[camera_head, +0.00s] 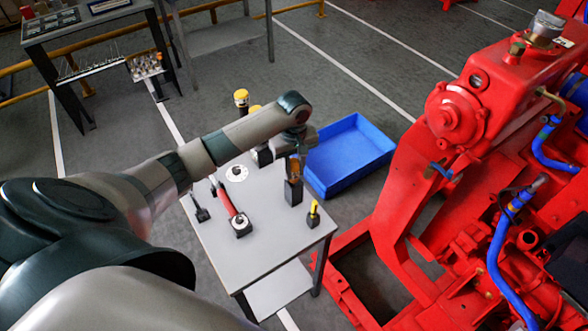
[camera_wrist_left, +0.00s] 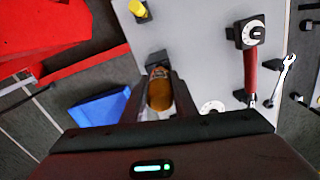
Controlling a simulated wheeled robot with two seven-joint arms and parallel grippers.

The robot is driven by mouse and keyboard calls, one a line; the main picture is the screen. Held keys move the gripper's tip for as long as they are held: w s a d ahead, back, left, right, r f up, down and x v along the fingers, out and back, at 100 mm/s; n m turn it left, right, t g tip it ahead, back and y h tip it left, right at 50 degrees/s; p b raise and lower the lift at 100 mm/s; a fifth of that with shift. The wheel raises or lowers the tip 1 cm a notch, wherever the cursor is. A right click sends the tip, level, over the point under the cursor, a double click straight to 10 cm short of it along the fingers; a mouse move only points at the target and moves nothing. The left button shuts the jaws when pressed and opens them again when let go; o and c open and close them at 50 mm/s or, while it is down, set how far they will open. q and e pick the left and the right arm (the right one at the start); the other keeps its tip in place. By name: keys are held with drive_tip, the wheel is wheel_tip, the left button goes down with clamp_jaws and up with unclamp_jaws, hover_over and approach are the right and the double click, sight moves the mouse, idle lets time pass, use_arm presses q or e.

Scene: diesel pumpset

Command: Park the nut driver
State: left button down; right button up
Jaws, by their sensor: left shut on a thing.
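The nut driver has an amber handle (camera_head: 294,166); it also shows between the fingers in the left wrist view (camera_wrist_left: 159,92). My left gripper (camera_head: 295,158) is shut on this handle, over the small table. A tall black holder block (camera_head: 293,193) stands directly below the handle, and it also shows just beyond the handle in the left wrist view (camera_wrist_left: 157,58). The driver looks about upright. Its shank is hidden, so I cannot tell how far it sits in the block. My right gripper is in neither view.
A yellow-topped tool (camera_head: 314,211) stands near the right edge. A blue bin (camera_head: 345,160) is behind, and a red pumpset (camera_head: 410,190) rises at right.

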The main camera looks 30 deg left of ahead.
use_arm(q)
drive_tip(key=shift+f, duration=0.95)
drive_tip(key=c, duration=1.4)
unclamp_jaws()
drive_tip(key=shift+o, duration=0.2)
drive_tip(key=shift+r+b, duration=0.35)
drive_tip(key=shift+r, duration=0.05)
wheel_tip(320, 180, up, 10)
drive_tip(key=b, duration=0.3)
drive_tip(key=shift+r, duration=0.1)
wheel_tip(320, 180, up, 5)
drive_tip(key=shift+f, duration=0.2)
drive_tip(key=shift+r, duration=0.9)
